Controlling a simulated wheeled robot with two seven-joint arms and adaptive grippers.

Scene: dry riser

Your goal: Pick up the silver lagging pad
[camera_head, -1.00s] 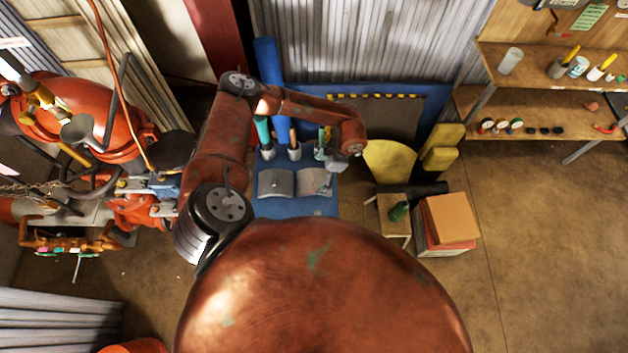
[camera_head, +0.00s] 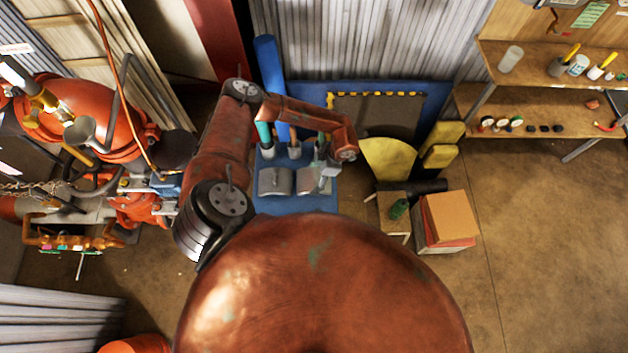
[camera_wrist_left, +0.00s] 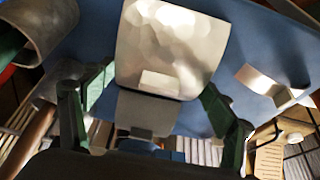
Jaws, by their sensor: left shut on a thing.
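The silver lagging pad (camera_head: 311,183) is a pale, curved piece at the right on a blue surface (camera_head: 290,208). It fills the upper middle of the left wrist view (camera_wrist_left: 170,40), with a small pale tab at its near edge. My left gripper (camera_head: 327,168) is over the pad's right side. Its green fingers stand on either side of the pad's near end in the wrist view (camera_wrist_left: 160,92), shut on it. The exact contact is hard to see. A similar, darker grey curved pad (camera_head: 275,183) lies just left of it. My right gripper is not in view.
A teal-handled tool (camera_head: 264,133) and blue rolls (camera_head: 268,70) stand behind the pads. Yellow pieces (camera_head: 388,158), a small stool (camera_head: 393,222) and stacked boxes (camera_head: 448,218) are to the right. Red pipework (camera_head: 95,110) is at the left. The floor at far right is clear.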

